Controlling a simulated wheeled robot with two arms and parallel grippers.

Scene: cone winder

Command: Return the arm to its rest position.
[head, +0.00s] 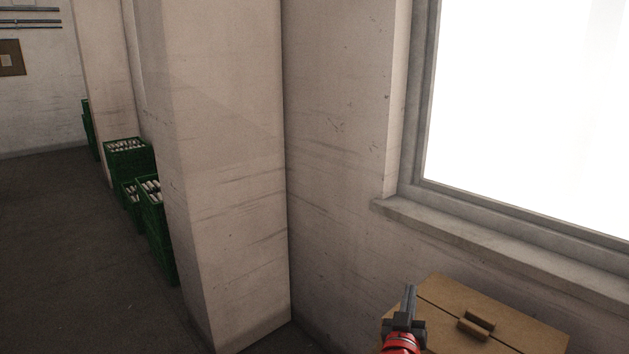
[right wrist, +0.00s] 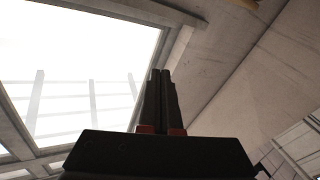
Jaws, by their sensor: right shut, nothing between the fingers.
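My right gripper (head: 409,300) shows at the bottom of the head view, pointing up, with a red wrist part below it. It is in front of a brown cardboard box. In the right wrist view the right gripper's fingers (right wrist: 161,85) are together and hold nothing. Behind them are the bright window and the wall. My left gripper is not in view.
The cardboard box (head: 530,325) stands under the window sill (head: 480,240), close to the right gripper. A wall pillar (head: 225,180) juts out in the middle. Green crates (head: 128,160) with white cones line the wall at left. The floor (head: 70,250) at left is clear.

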